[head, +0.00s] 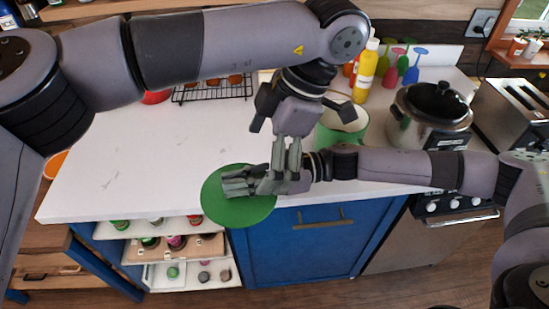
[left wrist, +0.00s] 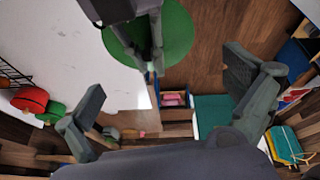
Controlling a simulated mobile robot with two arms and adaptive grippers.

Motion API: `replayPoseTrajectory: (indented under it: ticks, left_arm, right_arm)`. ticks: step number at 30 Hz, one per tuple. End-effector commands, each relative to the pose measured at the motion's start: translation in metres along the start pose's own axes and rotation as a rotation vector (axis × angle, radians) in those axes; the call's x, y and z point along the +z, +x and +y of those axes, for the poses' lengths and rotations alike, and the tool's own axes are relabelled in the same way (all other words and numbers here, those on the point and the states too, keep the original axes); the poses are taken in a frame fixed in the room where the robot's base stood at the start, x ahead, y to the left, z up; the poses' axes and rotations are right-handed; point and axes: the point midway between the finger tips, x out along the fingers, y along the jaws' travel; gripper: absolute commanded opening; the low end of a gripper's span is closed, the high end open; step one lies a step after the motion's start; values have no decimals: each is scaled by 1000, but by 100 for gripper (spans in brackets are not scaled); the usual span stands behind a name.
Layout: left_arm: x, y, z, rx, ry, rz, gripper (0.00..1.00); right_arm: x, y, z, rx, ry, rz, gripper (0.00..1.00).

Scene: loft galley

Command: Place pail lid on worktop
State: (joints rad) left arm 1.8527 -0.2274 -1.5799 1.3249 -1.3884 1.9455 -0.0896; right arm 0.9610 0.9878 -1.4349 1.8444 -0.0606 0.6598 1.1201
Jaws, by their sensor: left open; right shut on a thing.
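The green pail lid (head: 222,208), a round disc, is at the worktop's front edge, partly over the white worktop (head: 130,160) and partly beyond it. It also shows in the left wrist view (left wrist: 178,35). I cannot tell its height above the top. My right gripper (head: 235,184) is shut on the lid, its fingers covering part of it. My left gripper (head: 302,118) is open and empty, above and just behind the right gripper; its spread fingers show in the left wrist view (left wrist: 165,75). The green pail (head: 327,137) stands behind, partly hidden by my arms.
A steel pot (head: 430,115) on the cooker and a toaster (head: 510,105) stand at the right. Yellow bottle (head: 365,75) and coloured glasses are at the back. A wire rack (head: 213,90) is behind. The left part of the worktop is clear. Open drawers (head: 170,245) lie below the front edge.

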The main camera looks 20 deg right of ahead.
Motion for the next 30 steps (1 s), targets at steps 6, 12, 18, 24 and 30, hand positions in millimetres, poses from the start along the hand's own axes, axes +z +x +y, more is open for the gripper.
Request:
replayPoseTrajectory:
  ticks: [6,12,18,24,30]
  left_arm:
    - [13,-5,-15,106,-147,109,100]
    - [13,5,-15,123,-177,124,100]
    - [8,38,-12,121,-176,124,100]
    - [4,76,-8,121,-175,123,100]
    - [0,102,-4,122,-175,121,100]
  right_arm:
    - [0,0,0,0,0,1,0]
    - [0,0,0,0,0,1,0]
    - [0,0,0,0,0,1,0]
    - [0,0,0,0,0,1,0]
    - [0,0,0,0,0,1,0]
